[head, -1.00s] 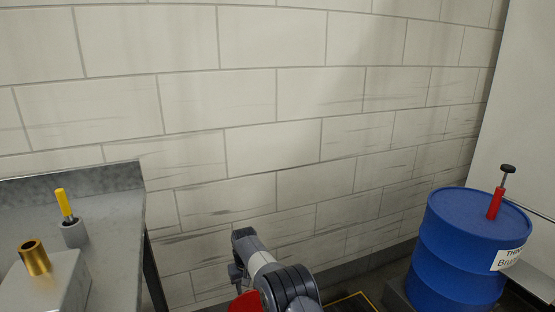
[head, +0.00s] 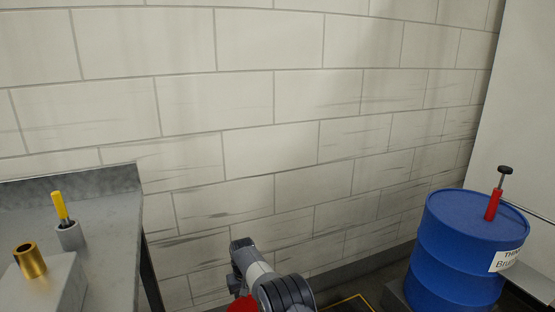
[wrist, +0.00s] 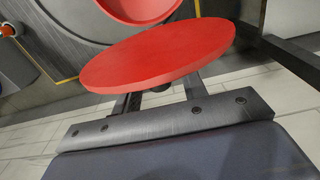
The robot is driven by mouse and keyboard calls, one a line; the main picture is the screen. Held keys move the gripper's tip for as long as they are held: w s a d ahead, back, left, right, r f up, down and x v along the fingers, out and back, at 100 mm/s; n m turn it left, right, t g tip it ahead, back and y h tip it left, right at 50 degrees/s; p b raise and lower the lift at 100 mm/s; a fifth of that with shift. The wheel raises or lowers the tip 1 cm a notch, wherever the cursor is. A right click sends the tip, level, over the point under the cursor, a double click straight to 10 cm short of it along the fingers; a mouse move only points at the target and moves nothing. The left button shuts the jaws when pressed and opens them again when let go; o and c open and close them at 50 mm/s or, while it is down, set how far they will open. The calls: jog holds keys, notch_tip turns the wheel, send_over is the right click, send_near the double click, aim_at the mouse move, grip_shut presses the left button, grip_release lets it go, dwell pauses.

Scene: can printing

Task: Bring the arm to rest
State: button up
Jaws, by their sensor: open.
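My arm (head: 275,285) shows at the bottom middle of the head view, its grey and black links folded low in front of the wall. My gripper (head: 234,282) is at its far end, small and partly cut off by the frame's edge. It is open, and I see nothing held. A round red disc (wrist: 160,55) fills the middle of the wrist view, above a dark bolted bar (wrist: 165,120). Dark struts run under the disc. A bit of red also shows beside the arm in the head view (head: 243,304).
A grey table (head: 105,225) at left bears a brass cylinder (head: 30,260) on a light block (head: 45,288), and a yellow-handled tool (head: 60,206) in a grey cup (head: 70,237). A blue barrel (head: 460,255) with a red hand pump (head: 494,204) stands at right. A brick wall (head: 250,150) closes the back.

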notch_tip(320, 180, up, 10)
jog(key=shift+s+d+r+p, duration=0.15)
jog(key=shift+r+p, duration=0.1)
jog(key=shift+p, duration=0.8)
notch_tip(320, 180, down, 10)
jog(key=shift+f+b, duration=0.1)
jog(key=shift+b, duration=0.8)
jog(key=shift+f, duration=0.2)
jog(key=shift+r+t+p, duration=0.25)
jog(key=shift+t+p, duration=0.05)
jog(key=shift+p, duration=0.95)
jog(key=shift+s+f+p, duration=0.15)
jog(key=shift+s+p, duration=0.15)
jog(key=shift+p, duration=0.55)
jog(key=shift+s+f+t+y, duration=0.1)
jog(key=shift+t+y, duration=0.2)
